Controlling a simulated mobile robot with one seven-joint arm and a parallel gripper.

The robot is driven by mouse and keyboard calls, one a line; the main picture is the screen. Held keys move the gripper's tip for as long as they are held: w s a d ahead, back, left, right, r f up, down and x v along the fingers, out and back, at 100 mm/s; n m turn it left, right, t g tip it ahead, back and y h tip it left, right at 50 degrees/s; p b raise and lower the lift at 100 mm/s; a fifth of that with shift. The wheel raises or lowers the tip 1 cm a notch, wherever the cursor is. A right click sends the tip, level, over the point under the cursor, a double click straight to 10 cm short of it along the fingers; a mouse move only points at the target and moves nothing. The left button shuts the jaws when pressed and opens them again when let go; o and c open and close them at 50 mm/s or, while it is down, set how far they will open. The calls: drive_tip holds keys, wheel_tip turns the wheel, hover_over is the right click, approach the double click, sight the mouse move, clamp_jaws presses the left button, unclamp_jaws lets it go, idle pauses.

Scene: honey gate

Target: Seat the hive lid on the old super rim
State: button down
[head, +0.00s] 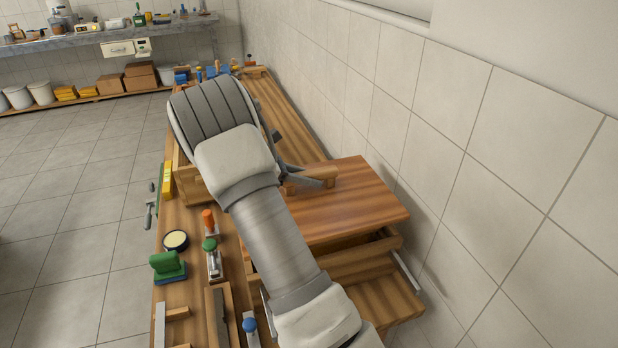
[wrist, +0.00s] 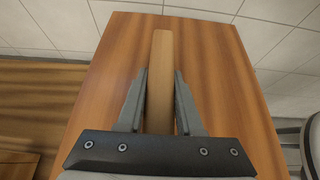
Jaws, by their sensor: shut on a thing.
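The hive lid (head: 355,205) is a flat reddish-brown wooden board with a pale wooden handle bar (wrist: 162,50) across its top. My gripper (head: 312,180) is shut on that handle, and in the wrist view its two fingers (wrist: 161,85) press it from both sides. The lid is over an open wooden box (head: 375,255), which looks like the old super. A dark gap shows between the lid and the box rim at the right front, so the lid looks raised or offset there. My arm hides the lid's left part and much of the box.
A tiled wall runs close along the right. Another wooden box (head: 187,185) stands behind my arm. A green-handled brush (head: 167,265), a round tin (head: 176,240), an orange-capped item (head: 208,218) and a yellow block (head: 167,177) crowd the bench's left side.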

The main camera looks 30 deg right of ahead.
sight(309, 189)
drive_tip(key=shift+r+p, duration=0.2)
drive_tip(key=shift+p, duration=0.1)
drive_tip(key=shift+a+f+b, duration=0.1)
drive_tip(key=shift+f+b, duration=0.6)
drive_tip(key=shift+f, duration=1.4)
drive_tip(key=shift+p, duration=0.55)
drive_tip(key=shift+f+b, duration=0.5)
drive_tip(key=shift+f, duration=0.55)
idle(1.5)
drive_tip(key=shift+f+p, duration=0.4)
drive_tip(key=shift+f, duration=0.1)
idle(2.0)
